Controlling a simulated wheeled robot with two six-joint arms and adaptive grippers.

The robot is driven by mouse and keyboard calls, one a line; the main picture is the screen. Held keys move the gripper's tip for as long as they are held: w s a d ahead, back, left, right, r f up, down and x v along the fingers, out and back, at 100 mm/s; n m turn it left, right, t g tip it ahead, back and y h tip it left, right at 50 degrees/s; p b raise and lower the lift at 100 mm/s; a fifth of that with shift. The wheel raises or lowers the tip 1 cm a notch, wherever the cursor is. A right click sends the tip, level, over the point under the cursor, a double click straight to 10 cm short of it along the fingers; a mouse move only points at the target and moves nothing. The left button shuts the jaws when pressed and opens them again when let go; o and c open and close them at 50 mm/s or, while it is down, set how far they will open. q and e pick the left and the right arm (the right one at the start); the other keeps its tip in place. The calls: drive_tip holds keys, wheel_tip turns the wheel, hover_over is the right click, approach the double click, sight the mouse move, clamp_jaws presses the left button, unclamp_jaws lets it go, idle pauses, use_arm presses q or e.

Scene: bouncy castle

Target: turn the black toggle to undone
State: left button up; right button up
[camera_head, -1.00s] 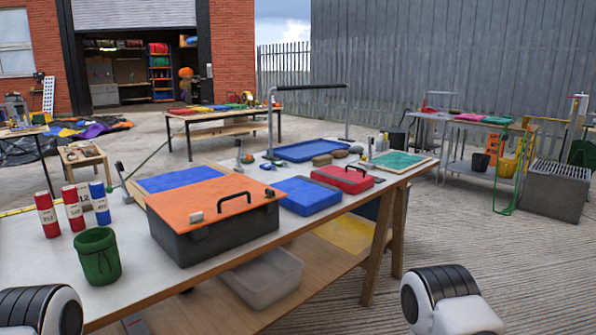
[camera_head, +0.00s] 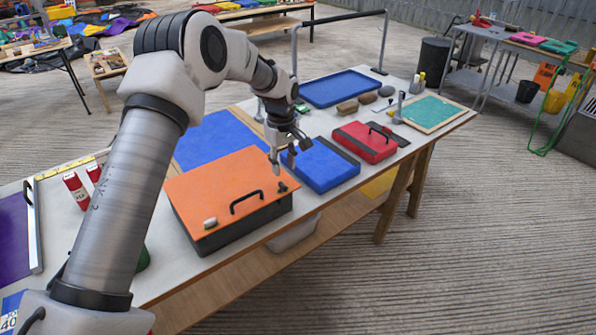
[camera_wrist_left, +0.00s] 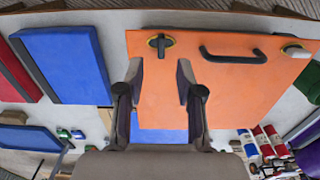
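The black toggle (camera_head: 282,186) sits near the right front corner of the orange lid (camera_head: 222,182) of a dark box. In the left wrist view the toggle (camera_wrist_left: 160,43) is a dark knob with a short bar on a yellowish round base. My left gripper (camera_head: 284,158) is above the lid's right edge, close to the toggle. In the left wrist view its two fingers (camera_wrist_left: 158,74) are apart with nothing between them, and the toggle lies beyond their tips. My right gripper is not in view.
A black handle (camera_head: 247,201) and a pale latch (camera_head: 210,222) are on the same lid. A blue case (camera_head: 325,166) stands close to the right, with a red case (camera_head: 364,142) beyond it. My left arm hides part of the table's left side.

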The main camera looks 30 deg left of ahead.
sight(283, 184)
use_arm(q)
drive_tip(key=shift+a+r, duration=0.3)
drive_tip(key=shift+r, duration=0.05)
wheel_tip(283, 184, down, 7)
drive_tip(key=shift+w+f+p, duration=0.1)
drive_tip(key=shift+p, duration=0.65)
drive_tip(key=shift+f, duration=0.2)
clamp_jaws()
